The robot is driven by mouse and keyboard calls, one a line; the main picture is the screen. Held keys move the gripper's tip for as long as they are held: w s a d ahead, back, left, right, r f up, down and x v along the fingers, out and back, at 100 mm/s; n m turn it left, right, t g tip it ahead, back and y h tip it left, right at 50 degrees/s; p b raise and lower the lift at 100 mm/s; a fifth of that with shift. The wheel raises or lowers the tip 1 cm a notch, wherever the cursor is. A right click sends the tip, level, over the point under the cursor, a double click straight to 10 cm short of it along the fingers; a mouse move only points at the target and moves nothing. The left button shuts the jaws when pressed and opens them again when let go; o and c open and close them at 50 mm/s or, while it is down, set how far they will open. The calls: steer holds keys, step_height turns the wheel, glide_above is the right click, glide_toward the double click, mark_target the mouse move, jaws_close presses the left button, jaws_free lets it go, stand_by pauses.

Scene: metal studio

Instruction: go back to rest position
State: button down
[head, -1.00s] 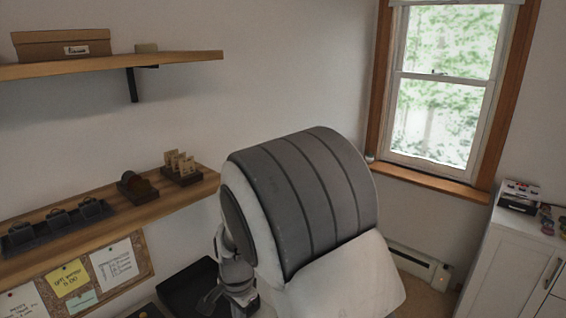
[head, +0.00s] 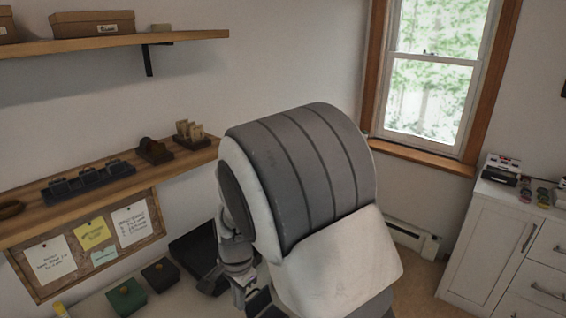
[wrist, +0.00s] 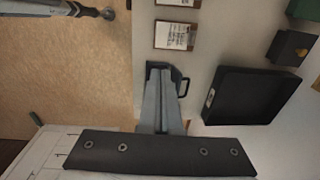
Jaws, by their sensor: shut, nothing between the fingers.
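My gripper (wrist: 161,72) shows in the wrist view with its two grey fingers together and nothing between them. It is above the white desk, near the edge beside the tan floor. A small black item with a loop handle (wrist: 183,84) shows partly behind the fingertips; I cannot tell whether they touch it. In the head view my large grey and white arm link fills the middle, and the wrist hangs on its left side over the desk. The fingertips are not clear there.
A black tray (wrist: 246,96) lies on the desk right of the fingers. A green box (head: 126,298) and a dark box (head: 160,275) stand left of it. A wooden shelf (head: 90,200) and cork board are on the wall. A white cabinet (head: 490,235) stands at right.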

steer(key=s+d+r+n+t+y, duration=0.1)
steer(key=s+d+r+n, duration=0.1)
steer(key=d+r, duration=0.5)
steer(key=s+d+r+n+t, duration=0.1)
steer(key=s+d+r+n, duration=0.15)
steer(key=d+r, duration=0.5)
steer(key=s+d+r+n+t, duration=0.1)
steer(key=s+d+r+n, duration=0.1)
steer(key=s, duration=0.4)
steer(key=s+d+r+n+t+h, duration=0.1)
steer(key=s+d+r+t, duration=0.1)
steer(key=s+d+r, duration=0.3)
steer(key=shift+s+d+r+n+h, duration=0.3)
steer(key=shift+s+d+n, duration=0.05)
steer(key=shift+s+d, duration=0.85)
